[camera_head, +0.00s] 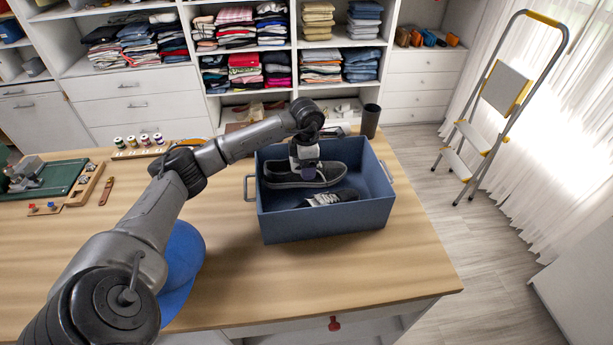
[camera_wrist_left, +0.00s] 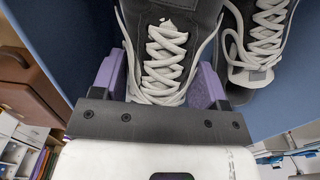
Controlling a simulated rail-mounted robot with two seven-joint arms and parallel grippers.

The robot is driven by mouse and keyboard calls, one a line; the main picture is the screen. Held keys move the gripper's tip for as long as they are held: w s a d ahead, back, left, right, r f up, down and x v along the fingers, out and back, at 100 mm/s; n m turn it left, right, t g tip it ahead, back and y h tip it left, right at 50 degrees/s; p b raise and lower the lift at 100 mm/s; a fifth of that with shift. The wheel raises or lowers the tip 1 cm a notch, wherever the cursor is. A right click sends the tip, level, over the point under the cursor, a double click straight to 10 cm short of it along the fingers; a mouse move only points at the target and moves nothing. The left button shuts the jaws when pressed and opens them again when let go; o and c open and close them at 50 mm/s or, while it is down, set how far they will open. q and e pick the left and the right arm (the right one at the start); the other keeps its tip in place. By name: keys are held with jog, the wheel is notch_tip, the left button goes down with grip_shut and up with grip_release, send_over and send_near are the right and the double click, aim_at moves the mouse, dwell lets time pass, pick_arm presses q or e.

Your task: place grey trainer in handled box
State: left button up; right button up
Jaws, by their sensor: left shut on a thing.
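The handled box (camera_head: 325,224) is a blue-grey open box with a handle at each end, standing on the wooden table. My left gripper (camera_head: 308,172) reaches down into it, shut on a dark grey trainer (camera_head: 280,182) with white laces and a pale sole edge. The trainer lies lengthwise in the back part of the box; whether it touches the floor cannot be told. In the left wrist view the purple fingers (camera_wrist_left: 158,82) grip both sides of the laced trainer (camera_wrist_left: 160,18). A second similar trainer (camera_head: 335,196) lies in front of it in the box. My right gripper is not in view.
A dark cup (camera_head: 370,121) stands behind the box's right corner. Thread spools (camera_head: 139,142) and a green mat (camera_head: 62,176) are at the left. A blue rounded object (camera_head: 184,262) sits beside my arm. The table in front of the box is clear.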

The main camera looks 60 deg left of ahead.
pick_arm(q)
jog(key=shift+f+b, duration=0.3)
jog(key=shift+f, duration=1.85)
jog(key=o, duration=1.1)
notch_tip(320, 180, up, 12)
jog(key=shift+r+p, duration=0.1)
jog(key=shift+p, duration=0.9)
